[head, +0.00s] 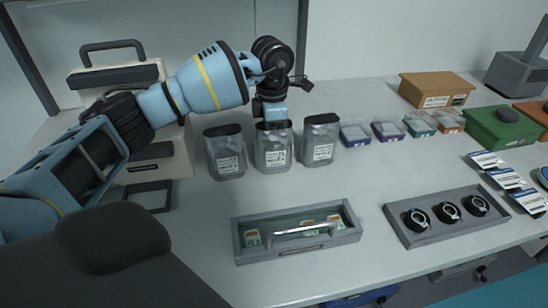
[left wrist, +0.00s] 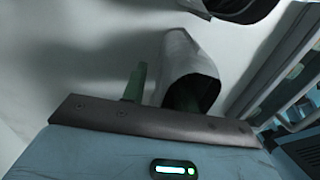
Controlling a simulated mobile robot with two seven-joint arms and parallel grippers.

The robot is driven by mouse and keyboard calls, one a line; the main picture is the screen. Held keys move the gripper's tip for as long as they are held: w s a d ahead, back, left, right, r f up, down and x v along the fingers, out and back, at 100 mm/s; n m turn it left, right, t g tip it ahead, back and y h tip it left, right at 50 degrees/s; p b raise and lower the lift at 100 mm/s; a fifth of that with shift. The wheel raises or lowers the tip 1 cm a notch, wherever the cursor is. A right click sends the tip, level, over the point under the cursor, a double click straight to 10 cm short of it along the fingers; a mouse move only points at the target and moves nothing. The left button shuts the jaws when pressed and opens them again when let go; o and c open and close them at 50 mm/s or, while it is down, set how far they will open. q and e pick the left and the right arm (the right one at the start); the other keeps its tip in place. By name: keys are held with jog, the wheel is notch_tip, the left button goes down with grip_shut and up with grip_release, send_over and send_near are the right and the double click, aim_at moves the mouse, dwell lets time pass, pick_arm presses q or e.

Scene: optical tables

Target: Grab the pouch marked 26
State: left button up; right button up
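Three grey pouches with dark tops and white labels stand in a row in the head view: a left pouch (head: 226,154), a middle pouch (head: 273,150) and a right pouch (head: 319,142). The numbers on their labels are too small to read surely. My left gripper (head: 273,122) points down at the top of the middle pouch, and its fingers are hardly visible there. In the left wrist view a green finger (left wrist: 135,83) stands beside a grey pouch top (left wrist: 188,75). I cannot tell whether the fingers grip it. My right gripper is out of view.
A beige case (head: 135,75) stands behind my left arm. Small lidded boxes (head: 388,131), a brown box (head: 436,90) and a green box (head: 503,128) sit to the right. A grey tray with a handle (head: 240,243) and a tray of black knobs (head: 425,236) lie in front.

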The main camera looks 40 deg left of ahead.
pick_arm(q)
grip_shut()
dwell(1.4)
